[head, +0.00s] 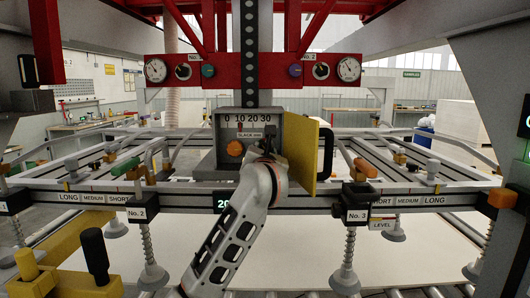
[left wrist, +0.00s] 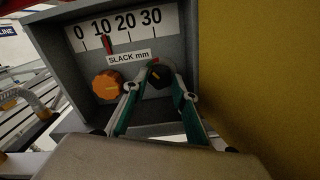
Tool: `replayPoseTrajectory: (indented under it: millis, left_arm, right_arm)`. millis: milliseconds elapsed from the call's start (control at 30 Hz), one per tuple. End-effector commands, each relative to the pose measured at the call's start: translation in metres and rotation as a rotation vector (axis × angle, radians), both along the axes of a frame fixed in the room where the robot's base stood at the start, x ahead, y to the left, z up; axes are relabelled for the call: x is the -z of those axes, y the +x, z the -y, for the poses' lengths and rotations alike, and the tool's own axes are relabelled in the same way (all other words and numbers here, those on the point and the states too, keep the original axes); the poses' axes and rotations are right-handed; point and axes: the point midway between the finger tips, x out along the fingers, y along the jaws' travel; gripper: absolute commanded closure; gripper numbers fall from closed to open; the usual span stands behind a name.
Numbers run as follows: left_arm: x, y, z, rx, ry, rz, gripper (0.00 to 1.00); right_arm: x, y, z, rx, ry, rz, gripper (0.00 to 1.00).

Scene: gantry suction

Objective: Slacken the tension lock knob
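The grey slack box (head: 205,166) on the gantry beam holds a scale marked 0 to 30, labelled "SLACK mm" (left wrist: 128,57). Its red pointer (left wrist: 107,45) stands just past 10. Below the scale are an orange ribbed knob (head: 235,148), also in the left wrist view (left wrist: 106,85), and a black knob (left wrist: 160,78) to its right. No label shows which is the tension lock knob. My left gripper (left wrist: 160,82) has its fingers on both sides of the black knob, seemingly closed on it. In the head view my left arm hides this knob. My right gripper is not in view.
A yellow door (head: 314,155) with a black handle (head: 325,152) stands open right of the box, close to my left gripper. The beam (head: 300,202) runs below. Suction cups (head: 345,280) hang at several places. A yellow block with a black lever (head: 94,250) is at lower left.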

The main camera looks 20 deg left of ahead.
Motion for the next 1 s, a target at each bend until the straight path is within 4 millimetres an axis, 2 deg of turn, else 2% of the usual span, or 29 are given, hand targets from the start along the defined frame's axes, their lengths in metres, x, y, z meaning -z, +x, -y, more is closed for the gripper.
replayPoseTrajectory:
  millis: [367, 567, 767, 1000]
  left_arm:
    - [0.001, 0.0, 0.001, 0.0, -0.077, 0.023, 0.94]
    - [0.002, 0.0, 0.001, 0.002, -0.209, 0.06, 0.94]
    - [0.002, 0.0, 0.001, 0.002, -0.358, 0.103, 0.94]
    - [0.002, 0.0, 0.001, 0.001, -0.508, 0.146, 0.94]
  right_arm:
    - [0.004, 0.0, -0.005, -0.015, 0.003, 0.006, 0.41]
    - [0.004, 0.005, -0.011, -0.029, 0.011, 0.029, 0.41]
    - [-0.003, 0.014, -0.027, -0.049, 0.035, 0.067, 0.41]
    - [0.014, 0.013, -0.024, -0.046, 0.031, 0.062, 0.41]
